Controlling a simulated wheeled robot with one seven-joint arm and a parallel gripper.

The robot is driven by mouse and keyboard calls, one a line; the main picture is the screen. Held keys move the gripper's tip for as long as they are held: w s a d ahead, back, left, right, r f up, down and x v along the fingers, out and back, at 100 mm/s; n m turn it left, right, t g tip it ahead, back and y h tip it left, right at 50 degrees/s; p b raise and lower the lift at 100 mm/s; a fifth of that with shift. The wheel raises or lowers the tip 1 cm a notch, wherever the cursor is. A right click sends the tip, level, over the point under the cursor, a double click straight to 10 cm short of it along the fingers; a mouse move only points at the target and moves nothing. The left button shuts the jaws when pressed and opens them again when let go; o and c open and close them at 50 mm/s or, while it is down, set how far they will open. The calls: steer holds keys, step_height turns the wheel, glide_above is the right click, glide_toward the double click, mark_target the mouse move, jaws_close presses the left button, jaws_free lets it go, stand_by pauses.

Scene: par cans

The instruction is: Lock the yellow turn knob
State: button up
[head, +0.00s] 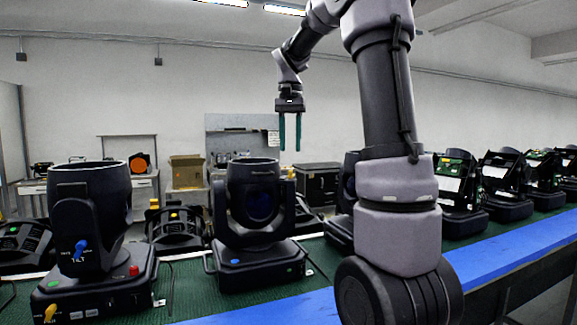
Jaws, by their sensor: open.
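The yellow turn knob (49,312) sits low on the front left of the base of the nearest black moving-head light (90,215), at the left of the head view. It is small and near the picture's lower edge, and I cannot tell its exact setting. A blue knob (80,249) is on the same light's yoke, above a TILT label. My gripper (290,146) hangs fingers down, open and empty, high in the middle of the view. It is well above and to the right of the yellow knob, touching nothing.
A second light (255,205) stands near the middle, below my gripper in the picture. Several more (505,178) line the green mat (240,298) to the right. A blue strip (510,247) edges the bench. A cardboard box (186,171) and black case (318,184) stand behind.

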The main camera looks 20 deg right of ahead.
mark_target(291, 170)
step_height(291, 170, down, 7)
steer(key=shift+r, duration=0.1)
stand_by(0.3)
jaws_close()
